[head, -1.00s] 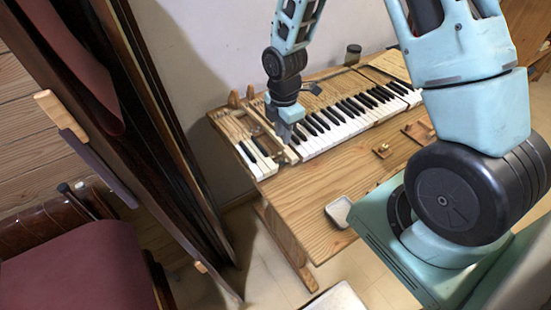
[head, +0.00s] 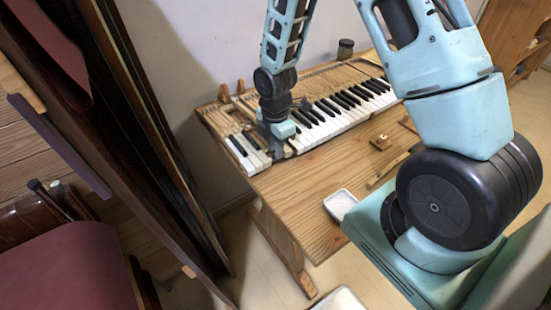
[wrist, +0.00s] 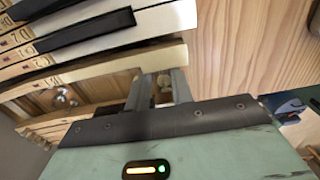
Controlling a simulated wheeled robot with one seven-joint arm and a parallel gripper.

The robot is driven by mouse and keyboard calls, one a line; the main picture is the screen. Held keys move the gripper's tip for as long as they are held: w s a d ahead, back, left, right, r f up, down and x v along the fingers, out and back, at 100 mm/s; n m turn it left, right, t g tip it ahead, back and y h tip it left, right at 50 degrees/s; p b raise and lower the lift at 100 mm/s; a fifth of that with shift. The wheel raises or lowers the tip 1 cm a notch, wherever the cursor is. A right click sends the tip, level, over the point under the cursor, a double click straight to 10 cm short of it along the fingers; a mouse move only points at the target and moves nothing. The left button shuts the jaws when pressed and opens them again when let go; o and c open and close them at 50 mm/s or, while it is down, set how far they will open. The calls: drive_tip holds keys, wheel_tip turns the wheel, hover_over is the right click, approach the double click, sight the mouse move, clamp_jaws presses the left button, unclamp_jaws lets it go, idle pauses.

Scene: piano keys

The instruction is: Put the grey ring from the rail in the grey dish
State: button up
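My gripper (head: 278,152) is low at the left part of the keyboard, beside the gap in the keys. In the wrist view its two fingers (wrist: 162,88) stand apart with a gap between them, beside the edge of a wooden key. No grey ring can be made out in either view; it may be hidden by the gripper or too small to tell. A small pale grey dish (head: 341,203) lies on the front edge of the wooden table (head: 305,205), to the right of my gripper.
Black and white keys (head: 345,108) run along the table behind and right of my gripper, with a few more keys (head: 248,153) on its left. Small wooden parts (head: 381,142) lie on the table. A dark jar (head: 345,48) stands at the back. The table's front middle is clear.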

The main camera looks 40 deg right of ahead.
drive_tip(key=shift+f+b, duration=0.45)
drive_tip(key=shift+f, duration=0.3)
idle(0.8)
drive_tip(key=shift+c, duration=1.2)
drive_tip(key=shift+r+p, duration=0.25)
drive_tip(key=shift+p, duration=0.05)
drive_tip(key=shift+r+p, duration=1.15)
drive_tip(key=shift+r, duration=0.05)
drive_tip(key=shift+r, duration=0.2)
wheel_tip(320, 180, up, 6)
drive_tip(key=p, duration=0.5)
drive_tip(key=shift+f+p, duration=0.1)
drive_tip(key=shift+p, duration=0.3)
